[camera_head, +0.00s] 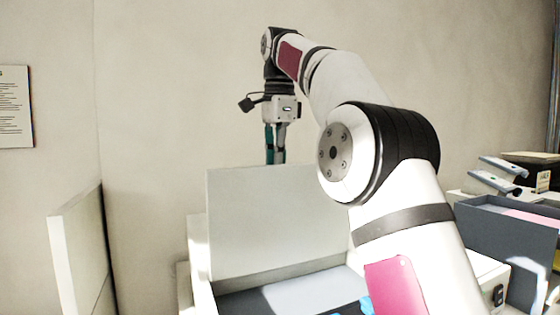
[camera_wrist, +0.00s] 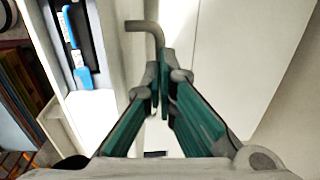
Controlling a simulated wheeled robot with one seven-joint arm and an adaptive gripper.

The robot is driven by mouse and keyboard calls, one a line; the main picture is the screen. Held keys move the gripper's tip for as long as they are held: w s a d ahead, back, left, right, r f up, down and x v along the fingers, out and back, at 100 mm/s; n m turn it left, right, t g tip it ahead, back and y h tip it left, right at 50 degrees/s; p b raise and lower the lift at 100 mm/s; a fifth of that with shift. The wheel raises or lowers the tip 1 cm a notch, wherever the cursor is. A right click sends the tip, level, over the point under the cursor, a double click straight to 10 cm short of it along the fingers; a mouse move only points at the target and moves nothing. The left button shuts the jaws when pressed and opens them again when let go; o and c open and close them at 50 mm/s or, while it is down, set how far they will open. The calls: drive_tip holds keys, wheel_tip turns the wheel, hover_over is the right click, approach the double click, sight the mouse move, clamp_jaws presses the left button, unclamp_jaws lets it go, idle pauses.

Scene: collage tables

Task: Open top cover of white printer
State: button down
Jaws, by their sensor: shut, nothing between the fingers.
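The white printer (camera_head: 202,285) is at the bottom middle of the head view, partly hidden by my arm. Its top cover (camera_head: 275,222) stands raised, roughly upright, at the back of the printer. The dark interior with blue parts shows below it, and also at the left of the wrist view (camera_wrist: 84,45). My gripper (camera_head: 276,158) points down at the top edge of the cover, with its fingertips partly hidden behind it. In the wrist view my gripper (camera_wrist: 165,85) is shut and empty. I cannot tell whether it touches the cover.
A pale upright panel (camera_head: 80,255) stands at the left. A grey bin (camera_head: 505,245) and a dark box (camera_head: 535,170) are at the right. The wall (camera_head: 180,120) is behind my gripper. A paper sheet (camera_head: 15,107) hangs at the far left.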

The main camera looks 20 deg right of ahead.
drive_tip(key=c, duration=2.4)
unclamp_jaws()
drive_tip(key=shift+w+a+f+g, duration=0.1)
drive_tip(key=shift+w+f+g, duration=0.1)
drive_tip(key=shift+f, duration=0.45)
drive_tip(key=shift+w+f+g, duration=0.1)
drive_tip(key=shift+f+g, duration=0.1)
drive_tip(key=shift+f, duration=0.4)
drive_tip(key=c, duration=1.7)
unclamp_jaws()
drive_tip(key=shift+w+r, duration=0.15)
drive_tip(key=shift+r, duration=0.1)
